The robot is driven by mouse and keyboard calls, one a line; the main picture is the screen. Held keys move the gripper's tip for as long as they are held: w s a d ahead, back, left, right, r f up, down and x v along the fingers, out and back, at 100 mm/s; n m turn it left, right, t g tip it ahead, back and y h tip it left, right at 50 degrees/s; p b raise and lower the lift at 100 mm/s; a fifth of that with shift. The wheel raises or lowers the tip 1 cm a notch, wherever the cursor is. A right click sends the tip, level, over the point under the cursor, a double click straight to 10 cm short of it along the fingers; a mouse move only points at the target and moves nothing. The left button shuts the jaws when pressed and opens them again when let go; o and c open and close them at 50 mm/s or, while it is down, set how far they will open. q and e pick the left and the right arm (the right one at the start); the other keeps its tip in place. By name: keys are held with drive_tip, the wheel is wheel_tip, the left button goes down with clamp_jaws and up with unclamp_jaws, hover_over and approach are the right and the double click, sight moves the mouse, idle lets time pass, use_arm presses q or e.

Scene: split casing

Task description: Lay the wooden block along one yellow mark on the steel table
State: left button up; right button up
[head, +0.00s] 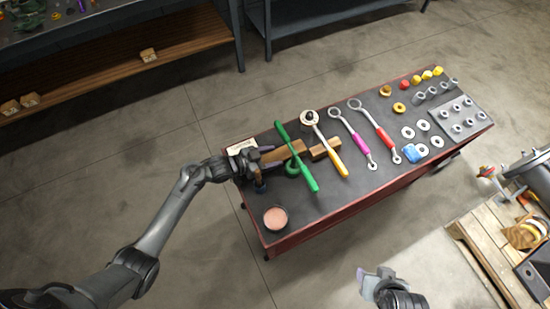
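Brown wood lies among the hand tools on the dark-topped bench (340,200). One wooden piece (325,149) shows between the green tool and the yellow-handled ratchet. Another length of wood (283,153) shows to its left, beside my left gripper. I cannot tell whether these are one object or two. My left gripper (264,159) is low over the bench's left end, at the left end of the wood. Its fingers are small and partly hidden, so its grip is unclear. My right gripper (372,281) is off the bench's front, near the bottom edge. No yellow mark is discernible.
A green tool (297,156), a ratchet (327,147) and two wrenches (351,136) lie across the bench. Washers (423,125), a blue item (411,153) and a bolt plate (462,118) crowd the right. A round dish (275,217) stands front left. Bare top lies between.

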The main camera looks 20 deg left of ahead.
use_arm(q)
drive_tip(key=shift+c, duration=1.4)
drive_tip(key=shift+r, duration=0.1)
drive_tip(key=shift+r, duration=0.1)
